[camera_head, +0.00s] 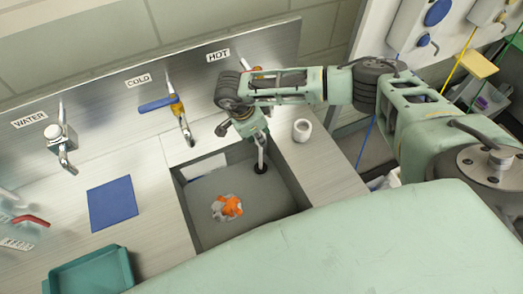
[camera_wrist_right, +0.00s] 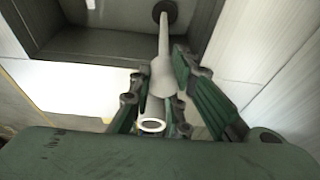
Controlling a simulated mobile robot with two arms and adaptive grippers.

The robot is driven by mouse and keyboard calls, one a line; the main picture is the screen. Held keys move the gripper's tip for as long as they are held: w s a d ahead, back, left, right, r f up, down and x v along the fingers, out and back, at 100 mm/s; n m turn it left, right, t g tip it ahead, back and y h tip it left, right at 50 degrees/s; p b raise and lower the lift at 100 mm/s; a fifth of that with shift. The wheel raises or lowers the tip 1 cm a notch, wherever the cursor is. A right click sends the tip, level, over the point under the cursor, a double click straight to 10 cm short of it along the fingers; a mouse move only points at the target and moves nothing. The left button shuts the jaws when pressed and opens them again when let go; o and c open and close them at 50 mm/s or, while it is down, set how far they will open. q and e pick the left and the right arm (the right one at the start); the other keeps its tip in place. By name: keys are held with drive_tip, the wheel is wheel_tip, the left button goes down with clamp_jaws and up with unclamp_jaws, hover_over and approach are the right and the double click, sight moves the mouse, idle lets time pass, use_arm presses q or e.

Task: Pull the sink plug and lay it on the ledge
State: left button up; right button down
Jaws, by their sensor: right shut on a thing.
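The sink plug (camera_head: 261,168) is a dark disc with a pale upright stem, at the back right of the sink (camera_head: 225,230). It also shows in the right wrist view (camera_wrist_right: 165,11), at the far end of the stem (camera_wrist_right: 163,42). My right gripper (camera_head: 258,138) reaches down over the sink's back right. In the right wrist view it (camera_wrist_right: 158,80) is shut on the thicker upper part of the stem. Whether the disc sits in the drain or just above it, I cannot tell. My left gripper is not in view. The counter ledge (camera_head: 318,165) lies right of the sink.
An orange and white item (camera_head: 227,207) lies on the sink floor. A white cup (camera_head: 302,130) stands on the right ledge. A blue square (camera_head: 112,203) and a teal tray (camera_head: 92,275) are left. The cold tap (camera_head: 180,120) stands behind the sink.

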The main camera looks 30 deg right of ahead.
drive_tip(key=shift+r, duration=0.1)
drive_tip(key=shift+r+p, duration=0.55)
drive_tip(key=shift+r, duration=1.4)
